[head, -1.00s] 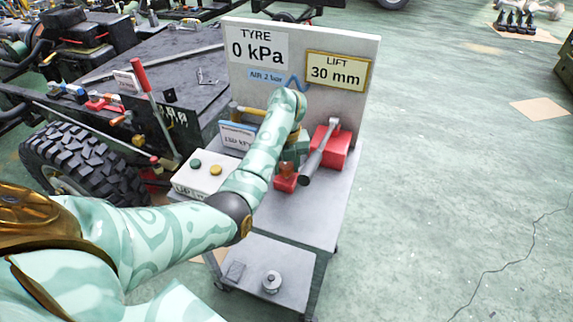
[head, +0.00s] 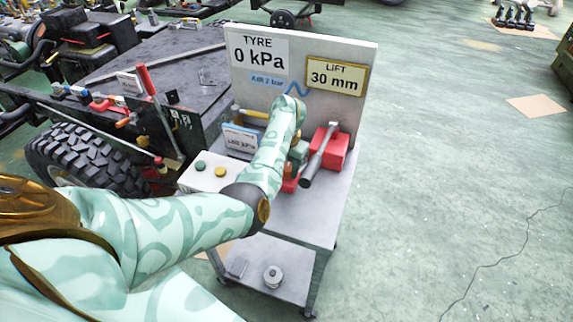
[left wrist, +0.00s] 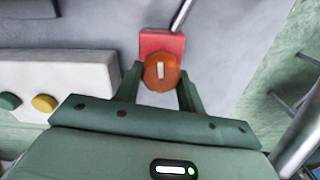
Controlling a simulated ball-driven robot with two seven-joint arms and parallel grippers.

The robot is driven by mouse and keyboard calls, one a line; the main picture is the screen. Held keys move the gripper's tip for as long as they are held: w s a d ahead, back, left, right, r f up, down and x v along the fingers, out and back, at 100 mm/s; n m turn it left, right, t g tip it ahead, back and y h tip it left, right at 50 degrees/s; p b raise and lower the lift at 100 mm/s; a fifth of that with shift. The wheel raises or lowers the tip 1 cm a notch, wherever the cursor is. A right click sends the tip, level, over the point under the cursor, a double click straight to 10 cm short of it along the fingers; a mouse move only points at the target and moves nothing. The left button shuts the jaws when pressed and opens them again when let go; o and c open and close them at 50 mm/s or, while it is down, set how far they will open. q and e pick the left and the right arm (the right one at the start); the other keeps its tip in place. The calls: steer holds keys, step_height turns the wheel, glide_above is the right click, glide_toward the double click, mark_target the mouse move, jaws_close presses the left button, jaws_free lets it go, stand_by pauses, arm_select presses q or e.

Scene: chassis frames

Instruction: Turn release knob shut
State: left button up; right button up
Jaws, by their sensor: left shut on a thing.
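The release knob (left wrist: 161,72) is orange with a short white mark that stands nearly upright in the left wrist view. It sits on a red block (left wrist: 152,43), which also shows in the head view (head: 290,185) on the cart top. My left gripper (left wrist: 160,84) is shut on the knob, one green finger on each side of it. In the head view, my left gripper (head: 298,154) is partly hidden behind my own arm, and the knob is mostly hidden too. My right gripper is not in view.
A red jack unit (head: 329,146) with a grey lever stands close right of the gripper. A white button box (head: 205,175) with green and yellow buttons is to the left. The upright panel (head: 297,45) behind reads TYRE 0 kPa and LIFT 30 mm.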

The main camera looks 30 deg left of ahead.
mark_target(287, 168)
arm_select(q)
steer(key=shift+m, duration=0.7)
steer(key=o, duration=1)
steer(key=shift+c, duration=0.2)
step_height(287, 168, up, 16)
steer(key=p, duration=0.7)
steer(key=shift+r, duration=0.2)
